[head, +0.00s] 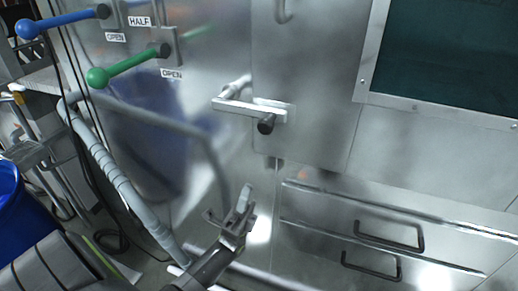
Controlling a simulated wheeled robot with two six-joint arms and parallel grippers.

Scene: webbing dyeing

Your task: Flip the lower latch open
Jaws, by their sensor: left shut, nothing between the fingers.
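A latch (248,109) with a pale metal bar and a dark round knob at its right end is on the steel cabinet front, near the seam of a door panel. The bar lies nearly level, and a short rounded piece rises behind its left end. I take it for the lower latch; no other latch shows clearly. My left gripper (245,196) is shut and empty, pointing up below the latch and apart from it. My right gripper is not in view.
A blue lever (65,20) and a green-knobbed lever (130,65) stick out at the upper left. A pale hose (115,175) runs down the left side beside a blue drum (20,215). Drawer handles (390,237) are at the lower right. A dark window (450,50) is at the upper right.

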